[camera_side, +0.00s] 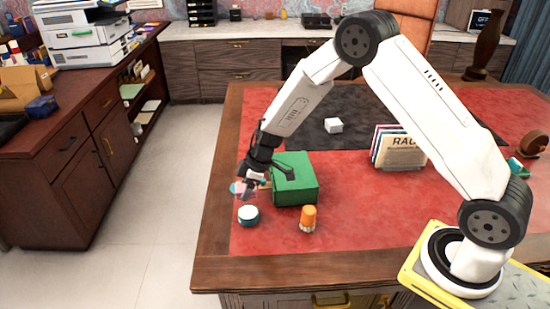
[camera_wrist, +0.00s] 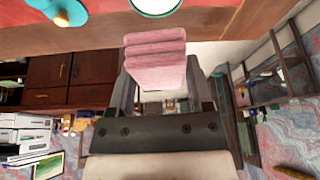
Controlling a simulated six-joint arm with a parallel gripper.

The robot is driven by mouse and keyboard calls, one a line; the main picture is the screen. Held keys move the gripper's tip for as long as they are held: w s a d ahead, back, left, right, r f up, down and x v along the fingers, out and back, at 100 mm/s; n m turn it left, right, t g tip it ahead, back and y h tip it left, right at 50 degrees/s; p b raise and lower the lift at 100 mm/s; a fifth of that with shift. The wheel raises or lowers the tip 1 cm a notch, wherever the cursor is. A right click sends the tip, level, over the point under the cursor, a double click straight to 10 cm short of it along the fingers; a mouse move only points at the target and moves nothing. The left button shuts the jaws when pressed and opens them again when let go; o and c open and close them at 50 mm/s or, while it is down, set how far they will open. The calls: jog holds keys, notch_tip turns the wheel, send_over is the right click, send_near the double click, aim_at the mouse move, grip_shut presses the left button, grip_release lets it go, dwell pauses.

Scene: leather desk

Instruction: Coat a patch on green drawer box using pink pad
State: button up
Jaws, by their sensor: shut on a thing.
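The green drawer box (camera_side: 297,190) stands on the red leather desk top. My gripper (camera_side: 247,188) is just left of the box, low over the left side of the desk. It is shut on the pink pad (camera_side: 237,188). In the wrist view the pink pad (camera_wrist: 155,50), a ribbed block, sits between the fingers and hides part of what lies behind it. The arm's end partly covers the box's left side. I cannot tell from these views whether the pad touches anything.
A round teal jar with a white top (camera_side: 248,216) stands just in front of my gripper. An orange-topped bottle (camera_side: 308,218) stands in front of the box. The desk's front right is clear.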

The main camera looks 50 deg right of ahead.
aim_at(244, 213)
jog(key=shift+f, duration=0.2)
jog(key=shift+f, duration=2.75)
jog(key=shift+s+f, duration=0.1)
jog(key=shift+f, duration=0.5)
dwell(0.6)
jog(key=shift+r, duration=0.15)
jog(key=shift+r, duration=3.45)
